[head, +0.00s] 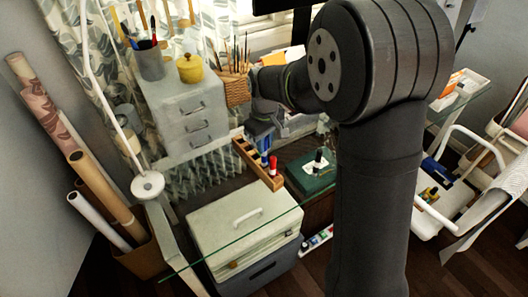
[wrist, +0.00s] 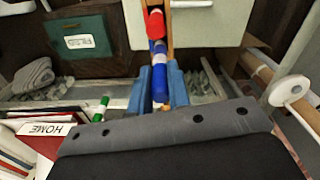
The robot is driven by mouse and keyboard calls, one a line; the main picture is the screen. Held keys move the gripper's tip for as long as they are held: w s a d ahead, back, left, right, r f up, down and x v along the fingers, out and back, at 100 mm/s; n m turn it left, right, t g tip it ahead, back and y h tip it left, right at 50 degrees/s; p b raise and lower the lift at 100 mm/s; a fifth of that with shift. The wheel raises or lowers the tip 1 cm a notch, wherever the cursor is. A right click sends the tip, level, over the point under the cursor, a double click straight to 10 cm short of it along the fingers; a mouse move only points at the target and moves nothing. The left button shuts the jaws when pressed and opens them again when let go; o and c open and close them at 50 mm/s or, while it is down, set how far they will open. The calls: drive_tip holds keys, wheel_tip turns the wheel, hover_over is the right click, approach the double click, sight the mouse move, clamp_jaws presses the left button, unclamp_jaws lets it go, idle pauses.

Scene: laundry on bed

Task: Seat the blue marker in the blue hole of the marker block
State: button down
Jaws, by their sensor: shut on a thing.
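My gripper (head: 260,139) has blue fingers and hangs over the wooden marker block (head: 246,155) in the head view. In the wrist view the fingers (wrist: 160,92) are shut on a blue marker (wrist: 160,76), which lies between them. A red marker (wrist: 156,24) stands beyond it in the block (wrist: 169,35). More blue shows between the two; I cannot tell whether it is a second marker. In the head view the red marker (head: 273,165) stands at the block's near end, with blue beside it. The holes under the gripper are hidden, so I cannot tell how deep the held marker sits.
A dark green box (head: 312,174) with a label stands right of the block on the glass table. A pale lidded box (head: 243,222) stands below. A grey drawer unit (head: 182,115) with a yellow pot (head: 190,68) and a pencil cup (head: 149,62) is at the left.

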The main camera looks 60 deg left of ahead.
hover_over(264, 165)
drive_tip(key=shift+w+a+f, duration=0.15)
drive_tip(key=shift+a+f, duration=0.05)
drive_tip(key=shift+f, duration=0.85)
drive_tip(key=shift+w+a+f, duration=0.1)
drive_tip(key=shift+a+f, duration=0.05)
drive_tip(key=shift+f, duration=0.85)
drive_tip(key=shift+f, duration=0.2)
drive_tip(key=c, duration=1.4)
unclamp_jaws()
drive_tip(key=shift+o, duration=0.2)
drive_tip(key=shift+r, duration=0.1)
wheel_tip(264, 165, up, 12)
drive_tip(key=shift+r, duration=0.1)
